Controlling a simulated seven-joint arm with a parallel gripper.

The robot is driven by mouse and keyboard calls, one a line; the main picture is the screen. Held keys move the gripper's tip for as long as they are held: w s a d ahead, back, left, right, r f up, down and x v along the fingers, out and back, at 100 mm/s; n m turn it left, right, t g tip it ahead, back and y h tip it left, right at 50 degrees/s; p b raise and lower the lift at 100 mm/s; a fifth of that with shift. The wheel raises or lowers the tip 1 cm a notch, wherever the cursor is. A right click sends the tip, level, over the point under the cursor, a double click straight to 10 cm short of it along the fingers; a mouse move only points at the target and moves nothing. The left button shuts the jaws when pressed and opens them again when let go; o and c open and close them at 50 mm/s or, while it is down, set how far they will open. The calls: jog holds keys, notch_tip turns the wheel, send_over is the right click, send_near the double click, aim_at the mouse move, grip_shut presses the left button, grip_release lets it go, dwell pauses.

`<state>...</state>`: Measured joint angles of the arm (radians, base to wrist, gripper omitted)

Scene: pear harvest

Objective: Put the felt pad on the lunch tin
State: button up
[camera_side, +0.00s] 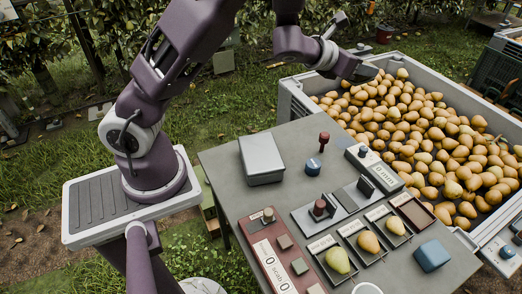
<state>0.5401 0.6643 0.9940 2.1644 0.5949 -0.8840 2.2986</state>
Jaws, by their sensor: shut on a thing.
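A silver-grey lidded tin (261,157), which looks like the lunch tin, sits on the grey table's back left part. Nothing lies on its lid. I cannot make out a felt pad elsewhere on the table.
The crate (292,96) full of pears stands behind the table (225,165). Trays with single pears, a red-brown scale (262,243) and a blue block (432,256) fill the front.

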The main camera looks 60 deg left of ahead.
aim_at(355, 82)
jog(key=shift+n+y, duration=0.6)
jog(key=shift+y, duration=0.2)
jog(key=s+d+f, duration=0.2)
jog(key=s, duration=0.1)
jog(key=shift+d+f, duration=0.2)
jog(key=shift+f, duration=0.1)
jog(key=s+a+f+n+g+y, duration=0.3)
jog(key=s+a+f+n, duration=0.1)
jog(key=s+f, duration=0.2)
jog(key=s+a+f+n+g+y, duration=0.2)
jog(key=s+a+f+n+y, duration=0.2)
jog(key=s+a+f, duration=0.1)
jog(key=s+a+f+n+g+y, duration=0.3)
jog(key=s+a+f, duration=0.2)
jog(key=s+f, duration=0.2)
jog(key=shift+s+a+f+n+g, duration=0.1)
jog(key=shift+s+f+n+g, duration=0.2)
jog(key=shift+f+n, duration=0.15)
jog(key=shift+y, duration=0.3)
notch_tip(355, 82, down, 4)
jog(key=shift+f, duration=0.1)
jog(key=shift+w+f, duration=0.1)
jog(key=shift+f, duration=0.05)
